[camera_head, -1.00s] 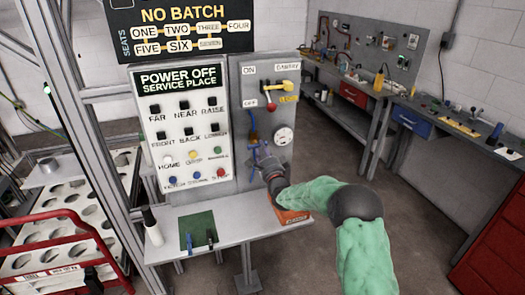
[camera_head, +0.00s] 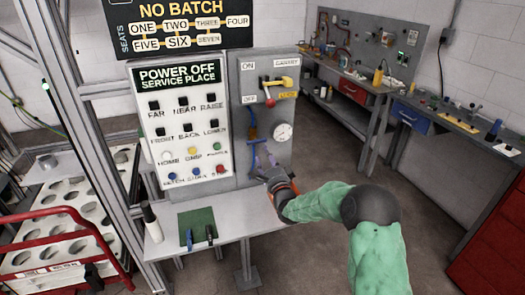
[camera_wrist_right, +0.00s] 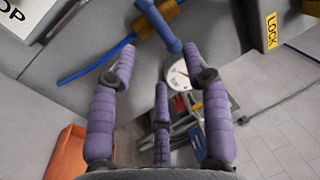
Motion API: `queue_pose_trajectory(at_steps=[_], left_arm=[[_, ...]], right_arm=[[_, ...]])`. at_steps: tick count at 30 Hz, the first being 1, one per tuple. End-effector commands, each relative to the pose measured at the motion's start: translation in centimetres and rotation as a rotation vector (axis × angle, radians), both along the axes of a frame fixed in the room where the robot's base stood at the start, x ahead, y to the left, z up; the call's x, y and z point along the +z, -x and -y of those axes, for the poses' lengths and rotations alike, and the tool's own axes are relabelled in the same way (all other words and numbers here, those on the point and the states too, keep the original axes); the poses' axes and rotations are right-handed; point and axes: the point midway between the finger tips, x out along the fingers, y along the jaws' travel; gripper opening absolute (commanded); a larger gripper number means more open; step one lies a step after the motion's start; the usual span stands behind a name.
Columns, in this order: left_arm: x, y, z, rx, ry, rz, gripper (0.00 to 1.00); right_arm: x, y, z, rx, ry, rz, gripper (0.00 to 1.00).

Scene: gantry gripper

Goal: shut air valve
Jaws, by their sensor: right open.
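The air valve appears to be the small blue lever (camera_wrist_right: 163,28) on a brass fitting (camera_wrist_right: 158,16), at the top of the right wrist view. In the head view, blue parts (camera_head: 253,134) show on the grey panel left of the round gauge. My right gripper (camera_head: 264,158) is low in front of this panel, below the gauge, and partly covers the lower blue parts. In the right wrist view its purple fingers (camera_wrist_right: 160,75) are spread and empty. The lever lies just beyond the two upper fingertips; I cannot tell whether they touch. My left gripper is out of view.
A blue hose (camera_wrist_right: 95,62) runs near the fingers. A grey shelf (camera_head: 240,222) lies below. An orange object (camera_wrist_right: 70,152) is at lower left in the wrist view. Floor is free at right.

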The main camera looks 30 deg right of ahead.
Motion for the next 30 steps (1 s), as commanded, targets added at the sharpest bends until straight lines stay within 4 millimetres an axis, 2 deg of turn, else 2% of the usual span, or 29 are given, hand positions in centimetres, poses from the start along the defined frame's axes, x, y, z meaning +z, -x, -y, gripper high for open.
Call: queue_pose_trajectory(at_steps=[1, 6, 12, 30], left_arm=[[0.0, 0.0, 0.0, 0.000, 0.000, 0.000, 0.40], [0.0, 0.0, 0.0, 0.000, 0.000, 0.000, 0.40], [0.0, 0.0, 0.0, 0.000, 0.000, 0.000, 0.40], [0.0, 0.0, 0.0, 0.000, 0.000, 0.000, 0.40]], right_arm=[[-0.2, 1.0, -0.2, -0.001, 0.000, -0.001, 0.48], [-0.8, 3.7, -0.9, -0.001, -0.002, -0.003, 0.48], [-1.2, 5.3, -1.4, 0.001, -0.001, -0.003, 0.48], [-1.2, 5.5, -1.4, 0.001, 0.000, -0.002, 0.48]])
